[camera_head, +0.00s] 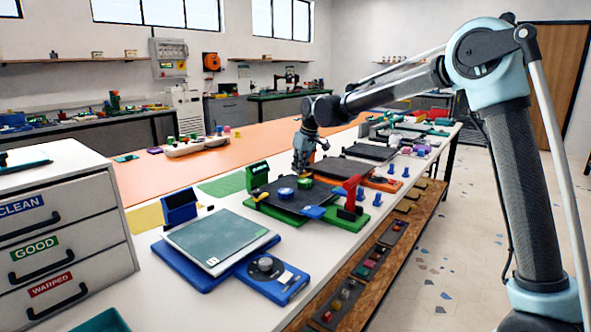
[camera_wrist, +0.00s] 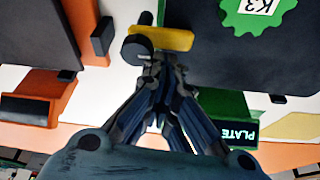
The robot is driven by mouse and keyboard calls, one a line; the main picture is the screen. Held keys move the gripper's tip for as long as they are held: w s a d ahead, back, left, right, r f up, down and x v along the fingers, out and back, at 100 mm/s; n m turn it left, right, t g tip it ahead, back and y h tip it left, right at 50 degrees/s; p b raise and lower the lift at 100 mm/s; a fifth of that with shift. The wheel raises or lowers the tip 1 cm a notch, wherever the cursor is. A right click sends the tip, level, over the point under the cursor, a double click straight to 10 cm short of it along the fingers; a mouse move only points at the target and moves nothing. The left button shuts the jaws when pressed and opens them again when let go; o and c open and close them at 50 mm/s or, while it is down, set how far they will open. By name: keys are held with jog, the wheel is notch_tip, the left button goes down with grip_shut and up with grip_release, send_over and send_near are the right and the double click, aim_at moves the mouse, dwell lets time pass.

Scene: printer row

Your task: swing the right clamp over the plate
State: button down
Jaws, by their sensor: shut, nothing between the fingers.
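The right clamp is a yellow bar (camera_wrist: 165,39) with a black knob (camera_wrist: 137,49) at its left end, beside the dark plate (camera_wrist: 225,68) in the wrist view. In the head view my gripper (camera_head: 300,168) is at the far side of the green printer's plate (camera_head: 322,194) and hides that clamp. Another yellow clamp (camera_head: 262,196) is on the near side.
A green gear tagged K3 (camera_wrist: 258,12) lies on the plate. A green display (camera_wrist: 232,118) reading PLATE stands beside it. An orange printer (camera_wrist: 92,35) is close on the other side. A red part (camera_head: 352,190) rises at the green printer's front.

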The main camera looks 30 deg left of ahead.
jog(key=shift+w+d+f, duration=0.1)
jog(key=shift+w+d, duration=0.3)
jog(key=shift+w, duration=0.1)
jog(key=shift+w+a, duration=0.2)
jog(key=shift+a, duration=0.35)
jog(key=a, duration=0.3)
jog(key=shift+s+a, duration=0.1)
jog(key=shift+a, duration=0.15)
jog(key=w+v, duration=0.1)
jog(key=v, duration=0.9)
jog(key=shift+s, duration=0.5)
